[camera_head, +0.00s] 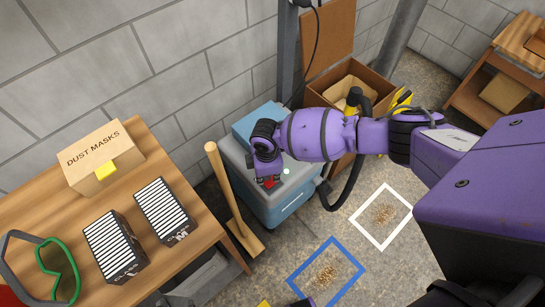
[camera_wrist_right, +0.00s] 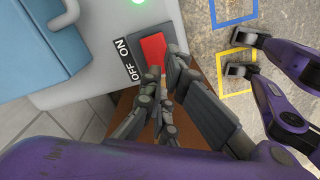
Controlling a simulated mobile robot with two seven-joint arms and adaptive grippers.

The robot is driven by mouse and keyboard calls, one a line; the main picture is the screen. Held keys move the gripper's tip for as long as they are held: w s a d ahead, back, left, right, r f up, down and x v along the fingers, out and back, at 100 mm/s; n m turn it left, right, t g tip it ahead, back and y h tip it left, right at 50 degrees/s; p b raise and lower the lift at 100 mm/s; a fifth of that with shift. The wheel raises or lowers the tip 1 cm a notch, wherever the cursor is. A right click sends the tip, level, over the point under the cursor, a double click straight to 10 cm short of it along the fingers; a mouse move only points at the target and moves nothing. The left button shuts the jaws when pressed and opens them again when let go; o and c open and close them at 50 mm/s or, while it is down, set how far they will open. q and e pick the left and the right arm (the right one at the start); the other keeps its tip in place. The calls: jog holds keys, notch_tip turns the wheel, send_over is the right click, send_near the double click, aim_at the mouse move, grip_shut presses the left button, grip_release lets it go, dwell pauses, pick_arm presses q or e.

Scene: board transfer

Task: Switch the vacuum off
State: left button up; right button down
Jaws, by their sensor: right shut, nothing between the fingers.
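In the head view the right gripper (camera_head: 267,178) hides part of the switch. My left gripper (camera_wrist_right: 238,54) is open and empty, off to the side.
A broad wooden mallet-like tool (camera_head: 225,190) stands left of the vacuum. A wooden table (camera_head: 190,235) holds a dust masks box (camera_head: 100,160), striped filters and goggles. Blue (camera_head: 348,247) and white (camera_head: 366,236) squares with debris mark the floor. An open cardboard box (camera_head: 350,70) stands behind.

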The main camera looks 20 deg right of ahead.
pick_arm(q)
jog(key=shift+s, duration=0.3)
jog(key=shift+w, duration=0.45)
jog(key=shift+w, duration=0.1)
pick_arm(e)
jog(key=shift+f, duration=0.1)
pick_arm(q)
jog(key=shift+f, duration=0.1)
pick_arm(e)
jog(key=shift+f, duration=0.15)
pick_arm(q)
jog(key=shift+s+f, duration=0.1)
jog(key=shift+s, duration=0.15)
pick_arm(e)
jog(key=shift+f, duration=0.1)
pick_arm(q)
jog(key=shift+s+f+b, duration=0.35)
jog(key=shift+s, duration=0.25)
pick_arm(e)
jog(key=shift+f, duration=0.35)
